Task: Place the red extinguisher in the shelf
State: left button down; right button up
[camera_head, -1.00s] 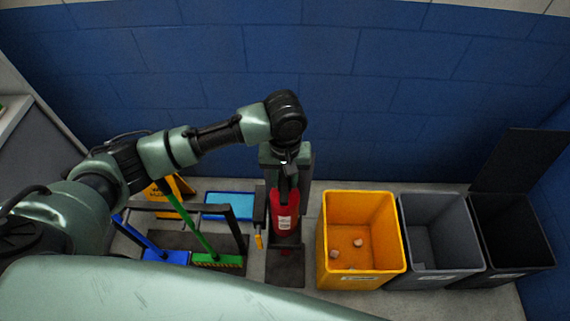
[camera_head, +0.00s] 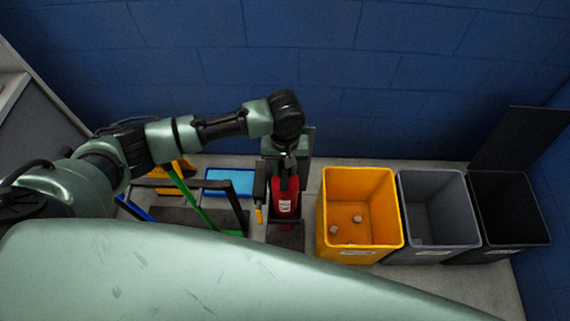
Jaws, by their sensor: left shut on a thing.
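The red extinguisher (camera_head: 286,206) stands upright at the middle of the view, with a white label on its front. My left gripper (camera_head: 289,172) reaches down over its top from above and is shut on it. The extinguisher is inside or just over a narrow dark shelf (camera_head: 287,239) on the floor, with a dark bar across its lower front. I cannot tell whether its base touches the shelf floor. My right gripper is not in view.
An orange bin (camera_head: 360,215) with small crumpled bits stands close on the right, then a grey bin (camera_head: 433,213) and a black bin (camera_head: 510,215) with its lid up. A dark rack (camera_head: 240,205) with brooms and a blue tray (camera_head: 230,181) are on the left.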

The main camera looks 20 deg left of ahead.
pick_arm(q)
jog(key=c, duration=1)
grip_release()
jog(key=shift+c, duration=0.2)
notch_tip(320, 180, up, 12)
jog(key=b, duration=0.1)
